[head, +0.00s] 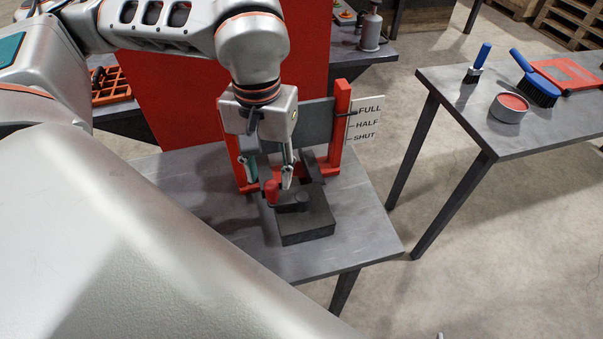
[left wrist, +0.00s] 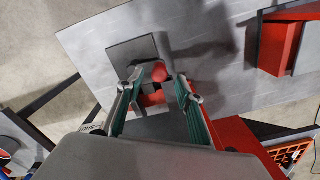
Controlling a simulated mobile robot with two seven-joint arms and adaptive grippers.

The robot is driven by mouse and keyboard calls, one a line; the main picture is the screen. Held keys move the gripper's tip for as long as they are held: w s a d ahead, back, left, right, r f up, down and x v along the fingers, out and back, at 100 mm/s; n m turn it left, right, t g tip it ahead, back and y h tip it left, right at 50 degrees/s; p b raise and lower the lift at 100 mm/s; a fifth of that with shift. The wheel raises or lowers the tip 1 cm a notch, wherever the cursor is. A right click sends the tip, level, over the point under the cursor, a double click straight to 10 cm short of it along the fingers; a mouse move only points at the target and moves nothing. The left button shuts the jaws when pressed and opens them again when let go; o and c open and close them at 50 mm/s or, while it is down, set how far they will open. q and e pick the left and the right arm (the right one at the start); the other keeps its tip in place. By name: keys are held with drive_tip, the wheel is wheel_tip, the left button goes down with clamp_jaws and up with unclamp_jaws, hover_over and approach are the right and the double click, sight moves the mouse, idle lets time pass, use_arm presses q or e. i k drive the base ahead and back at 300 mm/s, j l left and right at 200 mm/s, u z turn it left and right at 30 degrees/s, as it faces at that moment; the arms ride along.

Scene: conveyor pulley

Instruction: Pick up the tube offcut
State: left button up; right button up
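My left gripper (head: 270,176) points down in the head view, over the table behind a dark block (head: 305,222). Its two fingers are apart and nothing shows gripped between them. A red knob or short red cylinder (head: 271,192) stands close below the fingers, beside a dark round post on the block. In the left wrist view the open gripper (left wrist: 163,90) has the red rounded top (left wrist: 158,73) between or just beyond its fingertips; I cannot tell whether they touch. I cannot pick out a tube offcut for certain. My right gripper is not in view.
A red-posted frame (head: 342,125) with a grey plate and a FULL, HALF, SHUT sign (head: 366,118) stands just behind the gripper. The grey table's (head: 365,235) right front is clear. Another table (head: 455,115) at right holds brushes (head: 535,80) and a round tin (head: 509,108).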

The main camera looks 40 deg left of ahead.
sight(265, 172)
drive_tip(key=k+l, duration=0.8)
drive_tip(key=l, duration=0.15)
